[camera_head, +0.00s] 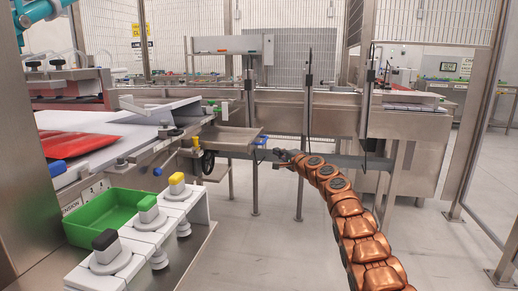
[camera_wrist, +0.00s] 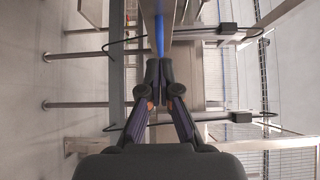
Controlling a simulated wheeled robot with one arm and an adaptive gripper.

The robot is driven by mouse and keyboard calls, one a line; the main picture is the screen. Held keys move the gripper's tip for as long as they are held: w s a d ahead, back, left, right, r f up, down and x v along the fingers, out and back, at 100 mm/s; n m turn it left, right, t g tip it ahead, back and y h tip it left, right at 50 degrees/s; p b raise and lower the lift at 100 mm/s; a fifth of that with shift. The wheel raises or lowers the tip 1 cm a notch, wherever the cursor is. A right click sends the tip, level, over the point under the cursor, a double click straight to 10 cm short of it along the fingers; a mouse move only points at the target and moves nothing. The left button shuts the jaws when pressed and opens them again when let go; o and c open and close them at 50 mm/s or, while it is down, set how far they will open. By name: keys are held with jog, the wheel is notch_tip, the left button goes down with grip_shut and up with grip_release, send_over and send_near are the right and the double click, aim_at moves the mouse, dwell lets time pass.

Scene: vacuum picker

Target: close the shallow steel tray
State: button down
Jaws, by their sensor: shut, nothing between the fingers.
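The shallow steel tray (camera_head: 228,139) sticks out to the right from the machine in the middle of the head view, so it stands open. A small blue part (camera_head: 262,141) shows at its right end. My gripper (camera_head: 281,154) is just right of that end, at the tip of my copper-coloured arm. In the wrist view my gripper (camera_wrist: 160,72) is shut and empty, its fingertips together. A steel edge with a blue strip (camera_wrist: 159,36) lies right ahead of the fingertips, probably the tray's end. I cannot tell whether they touch.
A long steel frame (camera_head: 305,112) with thin upright posts runs behind the tray. A black handwheel (camera_head: 207,162) sits below the tray's left part. A green bin (camera_head: 103,216) and white blocks with coloured knobs (camera_head: 148,215) stand front left. The floor (camera_head: 265,240) left of my arm is clear.

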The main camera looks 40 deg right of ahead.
send_near(254, 144)
jog(key=shift+w+d, duration=1.65)
jog(key=shift+d, duration=0.3)
jog(key=shift+w+a+f, duration=0.1)
jog(key=shift+w+a, duration=0.45)
jog(key=shift+w, duration=0.25)
jog(key=shift+w+a, duration=0.55)
jog(key=shift+w, duration=0.2)
